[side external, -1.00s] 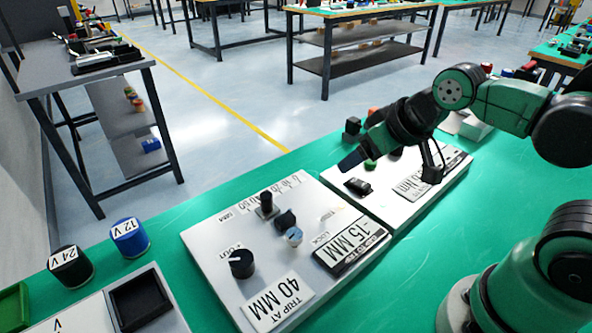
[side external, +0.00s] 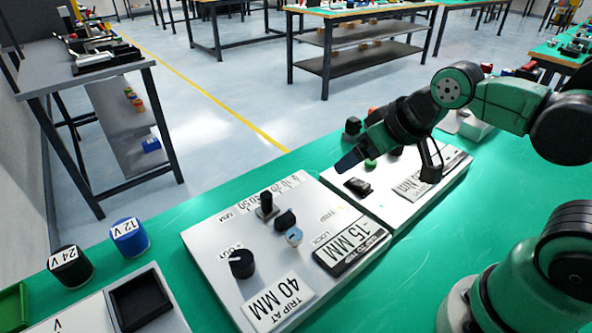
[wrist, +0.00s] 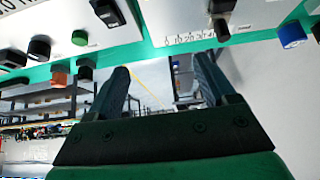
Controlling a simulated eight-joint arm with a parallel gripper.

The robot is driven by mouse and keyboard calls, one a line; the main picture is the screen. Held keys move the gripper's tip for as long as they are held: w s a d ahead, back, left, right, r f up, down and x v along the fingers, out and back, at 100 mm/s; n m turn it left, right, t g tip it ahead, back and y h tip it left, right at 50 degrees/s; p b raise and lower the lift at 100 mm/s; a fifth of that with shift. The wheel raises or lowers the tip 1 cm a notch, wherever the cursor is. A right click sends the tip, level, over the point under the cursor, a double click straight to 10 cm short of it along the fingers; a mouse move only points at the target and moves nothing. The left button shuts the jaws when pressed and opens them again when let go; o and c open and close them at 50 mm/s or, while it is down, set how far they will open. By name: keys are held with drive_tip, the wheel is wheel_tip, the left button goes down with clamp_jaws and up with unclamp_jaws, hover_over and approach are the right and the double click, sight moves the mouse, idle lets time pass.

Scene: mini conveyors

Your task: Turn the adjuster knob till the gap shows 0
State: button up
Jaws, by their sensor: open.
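The near white panel (side external: 215,279) carries a black adjuster knob (side external: 241,263) beside a "+ OUT" mark, its white pointer line visible on top. A gap display (side external: 347,246) on this panel reads about 15 MM; I cannot clearly tell its sign.
An upright black slider (side external: 266,204) by a scale and another black knob (side external: 285,220) rise from the near panel. A "TRIP AT 40 MM" plate (side external: 279,301) lies by its front edge. The second panel (side external: 401,208) adjoins it.

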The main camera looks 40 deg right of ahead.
drive_tip(key=w+a+m+g+y, duration=0.1)
drive_tip(key=w+a+m+g, duration=0.25)
drive_tip(key=a, duration=0.75)
drive_tip(key=m+g, duration=0.2)
drive_tip(key=g, duration=0.1)
hover_over(241, 258)
drive_tip(key=shift+h, duration=0.4)
drive_tip(key=f, duration=0.4)
drive_tip(key=shift+d+f, duration=0.1)
drive_tip(key=shift+d, duration=0.25)
drive_tip(key=shift+a+f+m+g, duration=0.25)
drive_tip(key=shift+a+f, duration=0.15)
drive_tip(key=shift+f, duration=2.65)
clamp_jaws()
